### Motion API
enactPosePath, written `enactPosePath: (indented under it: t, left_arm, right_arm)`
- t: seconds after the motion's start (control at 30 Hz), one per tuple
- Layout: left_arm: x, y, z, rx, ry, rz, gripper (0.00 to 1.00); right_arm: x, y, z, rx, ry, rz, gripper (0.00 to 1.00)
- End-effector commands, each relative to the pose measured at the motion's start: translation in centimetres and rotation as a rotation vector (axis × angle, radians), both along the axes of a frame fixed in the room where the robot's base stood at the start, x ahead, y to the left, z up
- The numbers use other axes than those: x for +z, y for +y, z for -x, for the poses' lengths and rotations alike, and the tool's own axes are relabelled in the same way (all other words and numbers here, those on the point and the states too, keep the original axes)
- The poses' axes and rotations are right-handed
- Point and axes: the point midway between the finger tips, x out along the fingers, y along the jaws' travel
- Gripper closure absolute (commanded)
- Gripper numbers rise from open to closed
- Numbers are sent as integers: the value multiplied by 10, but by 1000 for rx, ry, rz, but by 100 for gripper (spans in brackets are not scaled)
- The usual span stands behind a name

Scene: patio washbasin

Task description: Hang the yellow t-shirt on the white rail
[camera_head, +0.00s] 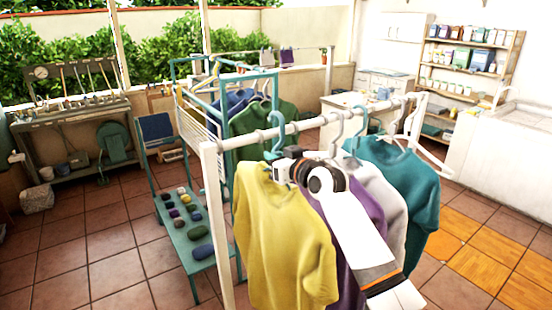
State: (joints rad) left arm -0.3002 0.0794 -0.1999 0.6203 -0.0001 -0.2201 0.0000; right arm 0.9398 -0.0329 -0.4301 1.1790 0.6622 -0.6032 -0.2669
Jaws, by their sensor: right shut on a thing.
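The yellow t-shirt (278,245) hangs upright on a hanger near the left end of the white rail (242,138). The hanger's hook (278,122) shows at the rail, its curve at the height of the bar; I cannot tell whether it rests on it. My right gripper (283,167) is shut at the t-shirt's collar, on the hanger just below the hook. My wrist and forearm cover part of the shirt's right side and the purple shirt. My left gripper is out of view.
A purple shirt (366,205), a pale shirt (386,180) and a teal shirt (408,190) hang to the right on the same rail. Shelves (468,62) stand at the back right.

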Motion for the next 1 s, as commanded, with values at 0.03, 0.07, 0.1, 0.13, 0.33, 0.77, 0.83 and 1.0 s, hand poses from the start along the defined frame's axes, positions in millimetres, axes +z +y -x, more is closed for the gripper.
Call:
enactPosePath:
  t: [0.03,0.07,0.1,0.13,0.33,0.77,0.83,1.0]
  left_arm:
    - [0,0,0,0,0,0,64]
    - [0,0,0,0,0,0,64]
    - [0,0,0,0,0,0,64]
    - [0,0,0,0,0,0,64]
    - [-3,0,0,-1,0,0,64]
    - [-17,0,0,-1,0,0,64]
    - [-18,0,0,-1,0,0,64]
    - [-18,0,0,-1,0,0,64]
  right_arm:
    - [1,0,0,0,-2,-1,100]
    - [1,0,0,0,-2,-1,100]
    - [1,0,0,0,-2,-1,100]
    - [1,0,0,0,-2,-1,100]
    - [-3,0,0,0,-2,-1,100]
    - [-22,0,0,0,-1,-2,100]
    - [-24,0,0,0,-2,-3,100]
    - [-25,0,0,0,-2,-3,100]
